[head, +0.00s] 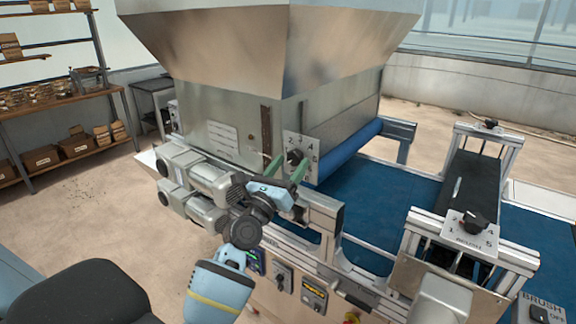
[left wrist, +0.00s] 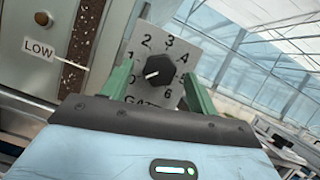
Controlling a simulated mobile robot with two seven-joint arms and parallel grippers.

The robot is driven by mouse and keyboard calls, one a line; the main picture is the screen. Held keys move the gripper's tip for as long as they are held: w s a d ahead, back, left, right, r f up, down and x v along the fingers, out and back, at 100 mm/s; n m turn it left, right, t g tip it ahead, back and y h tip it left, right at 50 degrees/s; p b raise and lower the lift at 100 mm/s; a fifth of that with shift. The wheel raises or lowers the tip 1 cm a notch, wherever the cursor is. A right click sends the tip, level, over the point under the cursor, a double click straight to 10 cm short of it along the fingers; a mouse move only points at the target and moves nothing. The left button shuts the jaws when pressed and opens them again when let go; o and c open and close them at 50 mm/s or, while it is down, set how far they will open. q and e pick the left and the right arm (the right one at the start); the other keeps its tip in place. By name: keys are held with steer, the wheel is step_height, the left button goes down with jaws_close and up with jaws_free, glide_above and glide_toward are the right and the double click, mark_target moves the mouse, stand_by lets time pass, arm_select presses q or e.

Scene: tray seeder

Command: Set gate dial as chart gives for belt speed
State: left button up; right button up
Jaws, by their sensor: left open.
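The gate dial is a black knob (head: 295,156) on a pale numbered plate on the machine's side, below the hopper. The left wrist view shows the knob (left wrist: 159,70) close up, with numbers around it and "GATE" partly hidden. Its white mark points left and slightly down, near the low end; the exact number is unclear. My left gripper (head: 287,169) is open at the dial, its green fingers (left wrist: 158,88) on either side of the knob; contact cannot be told. A white sheet (head: 222,135) on the hopper side, perhaps the chart, is too small to read. My right gripper is out of view.
A brush dial (head: 473,222) stands at the right above the blue belt (head: 375,205). Grey motors (head: 200,183) jut out left of the gate plate. A "LOW" label (left wrist: 38,49) sits beside a slot.

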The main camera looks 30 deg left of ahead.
arm_select(q)
steer(key=shift+w+r, duration=0.1)
steer(key=shift+w, duration=0.15)
steer(key=c, duration=1)
